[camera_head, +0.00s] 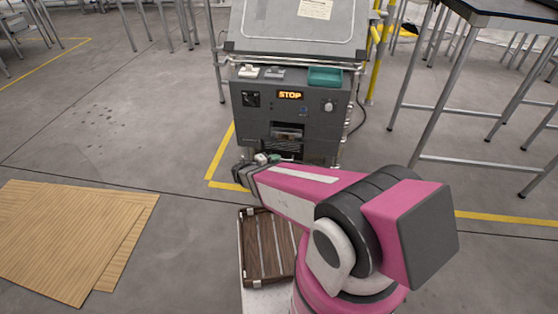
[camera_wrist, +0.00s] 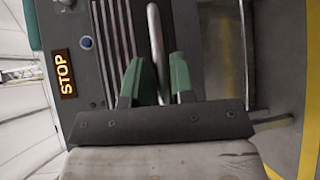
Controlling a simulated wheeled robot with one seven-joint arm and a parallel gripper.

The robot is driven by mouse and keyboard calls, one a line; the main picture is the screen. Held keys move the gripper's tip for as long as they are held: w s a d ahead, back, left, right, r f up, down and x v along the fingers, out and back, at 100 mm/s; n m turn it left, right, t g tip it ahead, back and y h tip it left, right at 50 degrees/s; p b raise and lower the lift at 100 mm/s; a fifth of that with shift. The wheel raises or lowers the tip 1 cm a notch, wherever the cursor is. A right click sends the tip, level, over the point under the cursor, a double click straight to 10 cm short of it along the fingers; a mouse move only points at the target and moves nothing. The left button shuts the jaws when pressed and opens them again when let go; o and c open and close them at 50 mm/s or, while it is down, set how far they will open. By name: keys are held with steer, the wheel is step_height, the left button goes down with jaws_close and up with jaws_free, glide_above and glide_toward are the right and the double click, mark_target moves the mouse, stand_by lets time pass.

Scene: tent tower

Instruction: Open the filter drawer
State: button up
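The dark grey machine (camera_head: 300,108) has a lit STOP sign (camera_head: 290,95), which shows sideways in the wrist view (camera_wrist: 64,74). Low on its front is a recessed slot with a lighter piece (camera_head: 287,134). In the wrist view a rounded metal bar handle (camera_wrist: 154,22) runs between the two green fingers of my gripper (camera_wrist: 160,66). The fingers stand apart around the bar, and a gap shows on the right side. A plain grey panel (camera_wrist: 220,55) lies beside the bar. In the head view my gripper (camera_head: 264,158) is low before the machine front. I cannot tell how far the drawer is out.
A teal tray (camera_head: 325,76) sits on the machine's ledge. A brown slatted crate (camera_head: 262,247) is below my arm. Flat cardboard sheets (camera_head: 70,240) lie on the floor at left. A metal-legged table (camera_head: 500,12) stands at right. Floor left of the machine is mostly clear.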

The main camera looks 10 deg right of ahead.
steer(key=v, duration=0.8)
steer(key=shift+a, duration=0.2)
steer(key=shift+s, duration=0.1)
steer(key=s+d+r+m+g+y, duration=0.3)
steer(key=d+r+m+g+y, duration=0.4)
steer(key=d+r+y, duration=0.3)
steer(key=d+y, duration=0.4)
steer(key=shift+s+d+r+y, duration=0.15)
steer(key=shift+d+y, duration=0.1)
steer(key=shift+y, duration=0.15)
stand_by(0.8)
